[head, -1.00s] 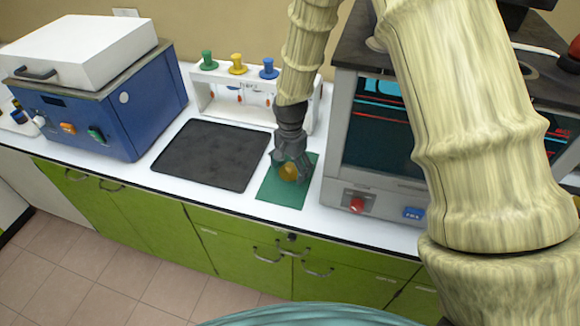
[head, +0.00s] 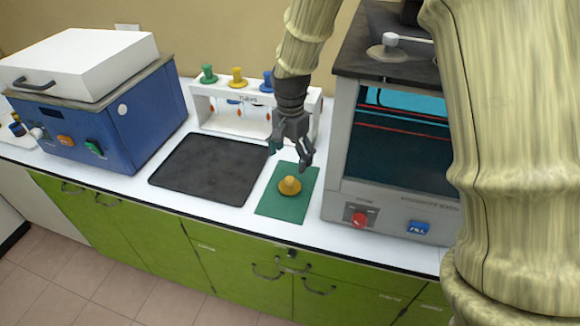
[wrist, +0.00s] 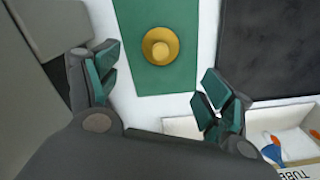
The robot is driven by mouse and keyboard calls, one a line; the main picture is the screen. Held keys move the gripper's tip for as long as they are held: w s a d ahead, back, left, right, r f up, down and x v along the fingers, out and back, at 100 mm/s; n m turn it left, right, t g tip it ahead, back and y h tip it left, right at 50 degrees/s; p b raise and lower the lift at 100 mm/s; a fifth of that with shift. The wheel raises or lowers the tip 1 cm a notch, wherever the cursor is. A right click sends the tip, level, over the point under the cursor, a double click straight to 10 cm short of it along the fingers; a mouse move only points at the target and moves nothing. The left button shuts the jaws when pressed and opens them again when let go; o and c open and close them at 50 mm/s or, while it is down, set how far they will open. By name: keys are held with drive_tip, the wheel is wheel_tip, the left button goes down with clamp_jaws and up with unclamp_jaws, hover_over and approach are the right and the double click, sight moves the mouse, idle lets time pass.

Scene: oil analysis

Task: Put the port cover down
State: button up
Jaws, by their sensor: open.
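The port cover (head: 289,186) is a small orange-yellow round piece with a knob on top. It rests upright on the green mat (head: 272,204). In the wrist view the cover (wrist: 160,46) lies on the green mat (wrist: 178,83), beyond my fingertips and apart from them. My gripper (head: 291,158) is above and behind the cover in the head view. Its fingers are spread wide and empty, as the wrist view of the gripper (wrist: 155,78) also shows.
A black tray (head: 208,168) lies left of the mat. A white rack (head: 228,121) with green, yellow and blue knobs stands behind. A grey machine with a glass front (head: 389,206) stands close on the right. A blue box (head: 90,131) with a white lid is far left.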

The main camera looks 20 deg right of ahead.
drive_tip(key=shift+r, duration=1.05)
idle(0.4)
